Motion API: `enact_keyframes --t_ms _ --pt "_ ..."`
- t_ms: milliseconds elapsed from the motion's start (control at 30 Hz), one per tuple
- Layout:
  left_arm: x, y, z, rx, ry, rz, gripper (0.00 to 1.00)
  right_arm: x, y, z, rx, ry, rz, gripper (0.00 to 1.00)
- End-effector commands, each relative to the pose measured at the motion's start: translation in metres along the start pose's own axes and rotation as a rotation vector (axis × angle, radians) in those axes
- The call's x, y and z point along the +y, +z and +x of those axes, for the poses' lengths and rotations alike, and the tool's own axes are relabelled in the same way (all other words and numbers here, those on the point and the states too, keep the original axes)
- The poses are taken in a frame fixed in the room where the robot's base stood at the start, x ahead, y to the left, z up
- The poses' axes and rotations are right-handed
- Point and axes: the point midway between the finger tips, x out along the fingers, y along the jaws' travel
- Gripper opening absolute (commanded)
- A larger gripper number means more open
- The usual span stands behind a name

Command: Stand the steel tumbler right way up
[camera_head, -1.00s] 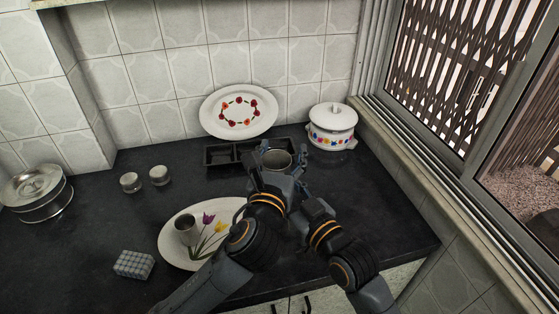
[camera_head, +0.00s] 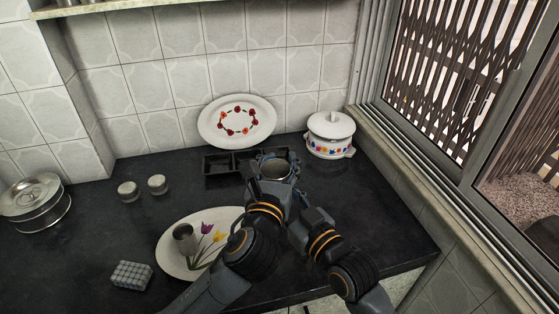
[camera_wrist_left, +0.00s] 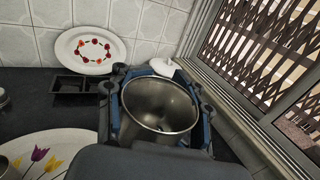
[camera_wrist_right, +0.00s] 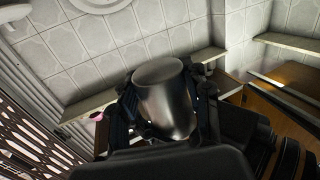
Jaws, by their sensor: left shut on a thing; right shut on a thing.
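The tumbler's exact tilt is hard to tell.
Another steel cup (camera_head: 184,238) is on the oval tulip plate (camera_head: 170,262) at the front. A black divided tray (camera_head: 217,166), a flowered plate (camera_head: 237,140) and a lidded pot (camera_head: 330,138) are behind. Two small jars (camera_head: 128,191) and a grey block (camera_head: 131,275) are left.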

Motion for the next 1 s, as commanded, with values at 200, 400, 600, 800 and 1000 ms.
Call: enact_keyframes --t_ms 200,400,600,800,1000 --pt "-0.006 -0.001 -0.001 0.001 -0.017 -0.005 0.1 -0.006 -0.001 0.001 0.001 -0.011 0.001 0.0" --pt "-0.006 0.0 -0.001 0.001 -0.015 -0.005 0.04 -0.005 -0.001 0.001 0.001 -0.01 0.001 0.72" --pt "-0.004 0.0 -0.001 0.0 -0.01 -0.003 0.02 -0.004 -0.001 0.001 0.001 -0.007 0.001 0.74" --pt "-0.003 0.0 -0.001 0.0 -0.007 -0.002 0.01 -0.002 0.0 -0.004 -0.001 -0.004 0.0 0.74" --pt "-0.002 0.0 0.0 0.0 -0.005 -0.002 0.01 -0.002 0.001 -0.036 -0.002 -0.005 -0.002 0.74"
